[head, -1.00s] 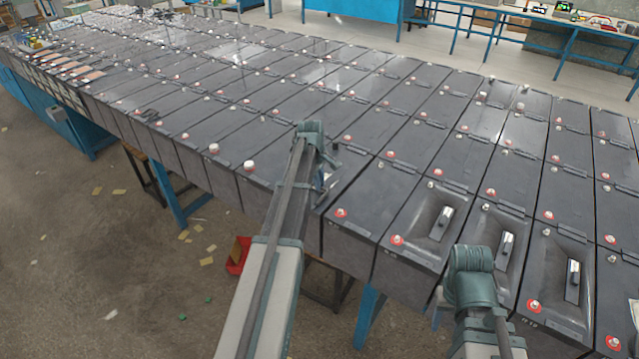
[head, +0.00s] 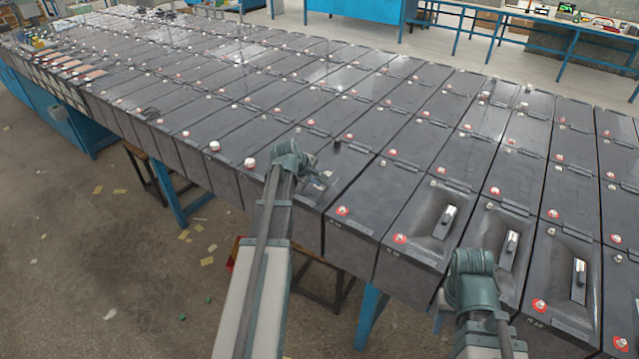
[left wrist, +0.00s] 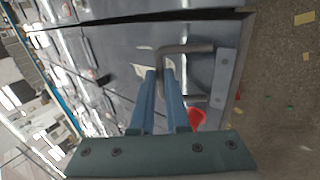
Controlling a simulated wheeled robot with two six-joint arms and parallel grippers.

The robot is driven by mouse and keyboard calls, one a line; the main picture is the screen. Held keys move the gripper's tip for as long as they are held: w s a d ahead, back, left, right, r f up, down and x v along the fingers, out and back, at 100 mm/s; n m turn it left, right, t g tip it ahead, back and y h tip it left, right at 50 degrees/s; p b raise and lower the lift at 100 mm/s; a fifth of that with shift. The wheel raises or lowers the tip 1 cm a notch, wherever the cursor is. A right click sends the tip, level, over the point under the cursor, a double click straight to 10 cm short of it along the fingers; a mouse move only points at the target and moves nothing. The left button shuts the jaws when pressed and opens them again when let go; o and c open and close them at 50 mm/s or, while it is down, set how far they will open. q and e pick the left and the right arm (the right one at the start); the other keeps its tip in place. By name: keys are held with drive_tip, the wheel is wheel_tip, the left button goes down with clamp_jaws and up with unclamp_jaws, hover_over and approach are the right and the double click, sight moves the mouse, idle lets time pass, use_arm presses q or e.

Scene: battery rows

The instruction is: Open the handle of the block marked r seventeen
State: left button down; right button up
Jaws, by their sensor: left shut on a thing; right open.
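My left gripper (head: 318,182) is over the near end of a dark grey battery block (head: 290,205) in the front row. In the left wrist view its two blue fingers (left wrist: 160,75) are shut on a grey U-shaped handle (left wrist: 190,48), which stands out from the block's face. The block's marking is hidden or too small to read, so I cannot confirm it is r seventeen. My right gripper (head: 442,300) is open by the front-row blocks at the lower right; its fingers are mostly hidden.
Long rows of battery blocks with red and white caps fill the table. Three blocks at right show a handle in a recess (head: 448,216). A stool (head: 325,275) stands below the front edge.

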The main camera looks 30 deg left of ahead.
use_arm(q)
drive_tip(key=s+t+b, duration=0.2)
drive_tip(key=t+b, duration=0.1)
drive_tip(key=b, duration=0.2)
drive_tip(key=s+t+b, duration=0.2)
drive_tip(key=t+b, duration=0.2)
drive_tip(key=b, duration=0.2)
drive_tip(key=s+t+h+b, duration=0.1)
drive_tip(key=s+t+b, duration=0.1)
drive_tip(key=b, duration=0.4)
drive_tip(key=shift+a+f+t, duration=0.1)
drive_tip(key=shift+a+t, duration=0.05)
drive_tip(key=shift+t, duration=0.65)
drive_tip(key=shift+s+t+b, duration=0.3)
drive_tip(key=shift+t+b, duration=0.2)
drive_tip(key=shift+b, duration=0.35)
drive_tip(key=shift+r, duration=0.2)
drive_tip(key=c, duration=0.9)
unclamp_jaws()
drive_tip(key=shift+a, duration=0.1)
